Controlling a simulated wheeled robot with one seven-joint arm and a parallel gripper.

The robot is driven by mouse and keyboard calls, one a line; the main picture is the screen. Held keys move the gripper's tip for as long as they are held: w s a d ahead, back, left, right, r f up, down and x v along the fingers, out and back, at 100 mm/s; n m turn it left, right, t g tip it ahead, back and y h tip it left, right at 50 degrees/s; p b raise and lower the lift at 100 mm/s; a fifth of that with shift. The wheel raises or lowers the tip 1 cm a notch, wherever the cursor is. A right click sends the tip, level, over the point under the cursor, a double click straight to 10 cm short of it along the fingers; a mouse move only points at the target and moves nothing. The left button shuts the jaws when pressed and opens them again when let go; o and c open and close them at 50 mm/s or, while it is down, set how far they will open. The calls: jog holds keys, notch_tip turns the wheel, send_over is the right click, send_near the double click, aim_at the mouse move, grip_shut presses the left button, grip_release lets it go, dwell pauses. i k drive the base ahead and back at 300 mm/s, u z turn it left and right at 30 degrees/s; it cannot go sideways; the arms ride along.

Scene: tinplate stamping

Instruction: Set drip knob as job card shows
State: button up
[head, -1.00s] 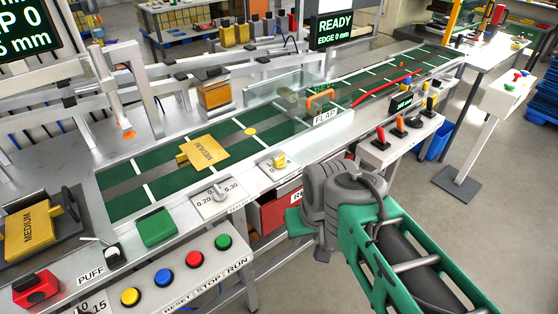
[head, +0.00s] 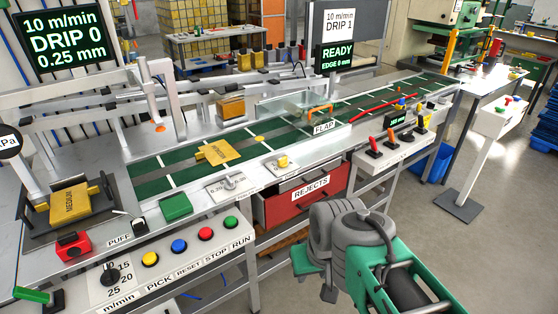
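The job card (head: 345,24) on the post at the back reads 10 m/min, DRIP 1. The dark display (head: 65,42) at the upper left reads 10 m/min, DRIP 0, 0.25 mm. A small yellow knob (head: 283,162) sits on a white plate at the conveyor's front edge; its label is too small to read. To its left is a grey knob (head: 230,183) on a scale plate with small numbers. My gripper (head: 314,274) is in front of the rejects drawer, below and right of both knobs, touching neither. Its fingers are partly hidden.
The button panel (head: 180,262) has several coloured buttons and a black speed knob (head: 110,274). The red rejects drawer (head: 300,195) is beneath the conveyor. Three levers (head: 392,138) stand right.

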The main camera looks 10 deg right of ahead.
aim_at(281, 162)
jog(key=u, duration=0.35)
jog(key=i, duration=1.05)
jog(key=z, duration=0.3)
